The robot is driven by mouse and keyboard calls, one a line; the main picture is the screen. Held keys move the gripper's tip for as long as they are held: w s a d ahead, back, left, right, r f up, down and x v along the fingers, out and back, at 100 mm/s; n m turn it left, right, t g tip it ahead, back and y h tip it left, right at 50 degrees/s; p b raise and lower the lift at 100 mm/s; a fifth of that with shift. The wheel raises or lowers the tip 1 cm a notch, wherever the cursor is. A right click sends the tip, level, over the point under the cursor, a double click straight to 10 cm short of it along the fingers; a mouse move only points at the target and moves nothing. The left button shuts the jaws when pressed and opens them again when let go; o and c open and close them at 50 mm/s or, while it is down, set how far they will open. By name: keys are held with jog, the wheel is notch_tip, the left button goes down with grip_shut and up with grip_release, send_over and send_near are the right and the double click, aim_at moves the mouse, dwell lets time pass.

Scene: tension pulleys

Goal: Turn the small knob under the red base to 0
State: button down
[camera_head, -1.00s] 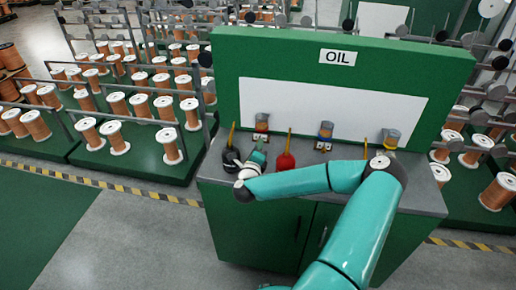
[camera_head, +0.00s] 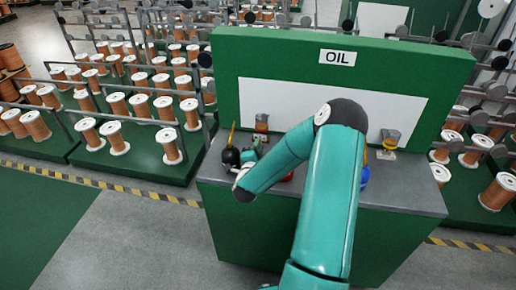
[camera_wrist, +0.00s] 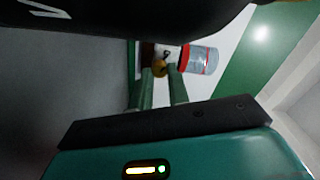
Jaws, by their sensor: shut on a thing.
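The dispenser with a red base (camera_wrist: 184,57) and a clear cup (camera_wrist: 203,60) shows sideways in the wrist view. In the head view this dispenser (camera_head: 262,122) is the leftmost on the white back panel, its lower part partly covered. The small gold knob (camera_wrist: 160,67) sits below the red base. My gripper (camera_wrist: 161,72) has its two green fingers on either side of the knob, shut on it. In the head view my gripper (camera_head: 257,149) is small and partly hidden by my arm. The knob's setting cannot be read.
A black oil can (camera_head: 231,157) stands just left of my gripper. A large dark shape (camera_wrist: 150,28) fills the top of the wrist view, close to the fingers. My arm mostly hides a red can (camera_head: 287,177) and a blue can (camera_head: 365,176). Another dispenser (camera_head: 390,139) is at right.

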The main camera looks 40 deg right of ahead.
jog(key=shift+n, duration=0.3)
jog(key=c, duration=1.3)
grip_release()
jog(key=shift+c, duration=0.2)
jog(key=v, duration=1.3)
jog(key=shift+s+a, duration=0.25)
jog(key=shift+a, duration=0.05)
